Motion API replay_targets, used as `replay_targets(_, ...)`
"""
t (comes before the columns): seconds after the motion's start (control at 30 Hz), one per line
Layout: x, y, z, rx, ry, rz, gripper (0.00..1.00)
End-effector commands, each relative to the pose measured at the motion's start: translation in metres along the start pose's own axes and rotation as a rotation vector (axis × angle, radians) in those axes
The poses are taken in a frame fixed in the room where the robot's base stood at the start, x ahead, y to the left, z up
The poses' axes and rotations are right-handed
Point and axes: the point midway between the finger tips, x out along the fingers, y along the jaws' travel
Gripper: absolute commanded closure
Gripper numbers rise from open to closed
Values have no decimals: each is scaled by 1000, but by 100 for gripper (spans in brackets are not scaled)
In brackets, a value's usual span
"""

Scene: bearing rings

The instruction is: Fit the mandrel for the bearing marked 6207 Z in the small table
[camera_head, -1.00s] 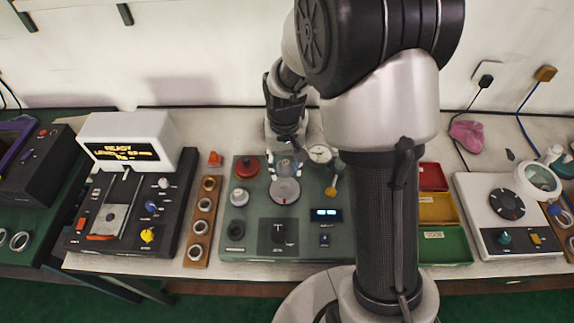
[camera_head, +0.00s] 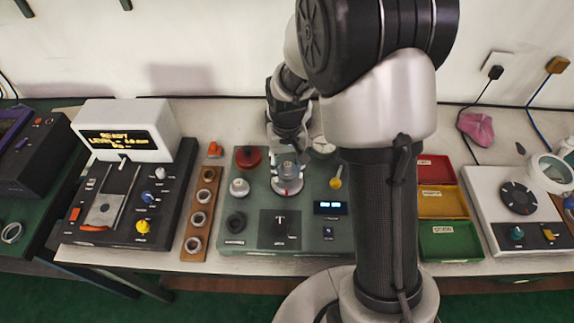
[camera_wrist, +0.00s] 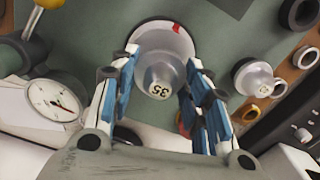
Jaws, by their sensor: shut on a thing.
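My gripper (camera_wrist: 163,88) is shut on a silver stepped mandrel marked 35 (camera_wrist: 160,80). In the head view, the mandrel (camera_head: 288,171) stands upright over the small round table (camera_head: 287,187) of the green machine. The round table (camera_wrist: 168,36) has a red mark on its rim in the wrist view. The mandrel looks centred on it; whether it is fully seated I cannot tell. A second silver mandrel (camera_head: 239,187) stands on the machine's left side, and shows in the wrist view (camera_wrist: 255,79); its number is not readable.
The green machine (camera_head: 262,180) also carries a red knob (camera_head: 248,157), a black ring (camera_head: 235,222) and a yellow-tipped lever (camera_head: 336,182). A dial gauge (camera_wrist: 53,99) is close beside my gripper. A wooden rack of rings (camera_head: 200,220) stands left; coloured bins (camera_head: 440,201) stand right.

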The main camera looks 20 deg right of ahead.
Motion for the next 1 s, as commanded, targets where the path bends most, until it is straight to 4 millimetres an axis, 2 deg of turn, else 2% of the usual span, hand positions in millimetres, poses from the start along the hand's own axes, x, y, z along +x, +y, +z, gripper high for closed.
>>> replay_targets(1.0,5,0,0,0,1,0,92)
